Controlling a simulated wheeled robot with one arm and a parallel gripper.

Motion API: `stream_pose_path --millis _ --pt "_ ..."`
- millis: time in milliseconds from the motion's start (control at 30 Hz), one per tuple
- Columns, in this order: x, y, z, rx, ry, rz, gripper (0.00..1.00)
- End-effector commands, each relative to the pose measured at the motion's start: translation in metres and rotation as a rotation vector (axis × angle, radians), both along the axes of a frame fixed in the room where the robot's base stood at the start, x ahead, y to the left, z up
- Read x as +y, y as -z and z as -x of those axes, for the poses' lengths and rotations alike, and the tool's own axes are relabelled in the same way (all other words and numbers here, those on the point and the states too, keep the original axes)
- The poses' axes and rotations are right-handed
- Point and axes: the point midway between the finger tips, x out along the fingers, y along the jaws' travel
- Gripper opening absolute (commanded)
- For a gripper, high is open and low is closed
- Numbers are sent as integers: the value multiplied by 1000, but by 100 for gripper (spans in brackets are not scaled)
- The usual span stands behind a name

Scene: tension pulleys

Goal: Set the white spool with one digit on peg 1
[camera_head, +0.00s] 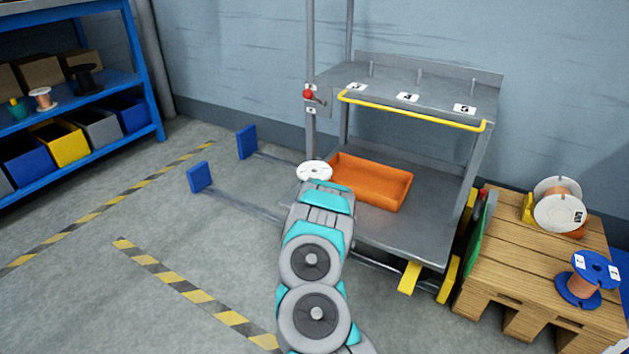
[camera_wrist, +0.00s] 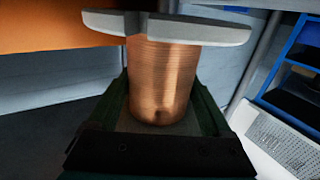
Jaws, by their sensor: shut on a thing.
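My gripper (camera_wrist: 165,112) is shut on the copper-wound core of a white spool (camera_wrist: 165,27); the white flange shows above the fingers in the wrist view. In the head view, the spool's white disc (camera_head: 314,171) shows just beyond the end of my arm, left of the orange bin. Any digit on it is too small to read. Upright pegs stand on the cart's top shelf: a left peg (camera_head: 371,68), a middle peg (camera_head: 419,77) and a right peg (camera_head: 473,88). Each has a white number card in front, not surely readable.
An orange bin (camera_head: 372,183) sits on the cart's lower deck. A yellow rail (camera_head: 410,112) edges the top shelf, and a red-knobbed lever (camera_head: 309,94) is on the post. A pallet (camera_head: 530,270) at right holds a white spool (camera_head: 560,212) and a blue spool (camera_head: 580,290).

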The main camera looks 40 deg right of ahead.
Motion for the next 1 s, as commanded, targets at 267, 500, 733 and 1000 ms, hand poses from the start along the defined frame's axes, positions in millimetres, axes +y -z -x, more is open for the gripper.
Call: stream_pose_path --millis 267,500,733,1000 --pt "0 -2 0 -2 0 2 0" --pt "0 -2 0 -2 0 2 95" --pt "0 -1 0 -2 0 1 100" --pt "4 -1 8 -2 2 1 100"
